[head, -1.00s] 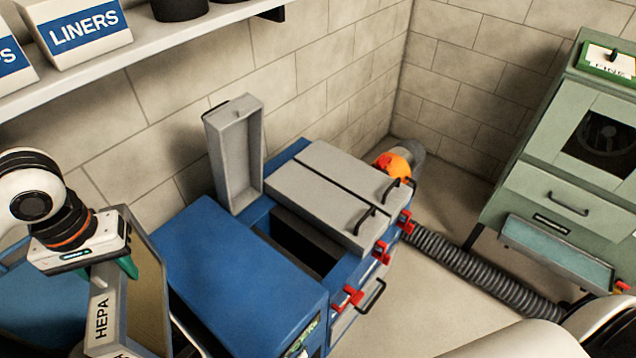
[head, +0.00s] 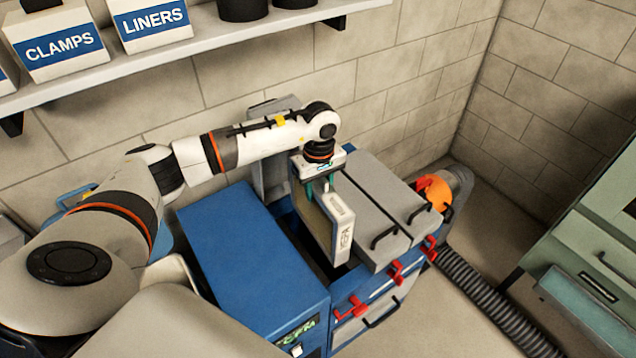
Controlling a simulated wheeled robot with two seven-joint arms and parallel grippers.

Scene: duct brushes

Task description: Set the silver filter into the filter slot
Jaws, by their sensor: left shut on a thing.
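The silver filter (head: 343,232), marked HEPA on its edge, hangs upright from my left gripper (head: 320,178). The gripper is shut on its top edge. The filter is above the open filter slot (head: 318,256) of the blue unit (head: 247,257), and its lower part is at the dark opening. I cannot tell how far its lower edge is inside. The slot's grey lid (head: 268,178) stands open behind, partly hidden by my left arm. My right gripper is not in view.
Two grey lids (head: 377,197) beside the slot are closed, with black handles. Red latches (head: 397,273) line the unit's front. A ribbed hose (head: 490,300) runs along the floor to the right. A shelf (head: 150,62) with labelled boxes is above, and a green cabinet (head: 585,262) stands at right.

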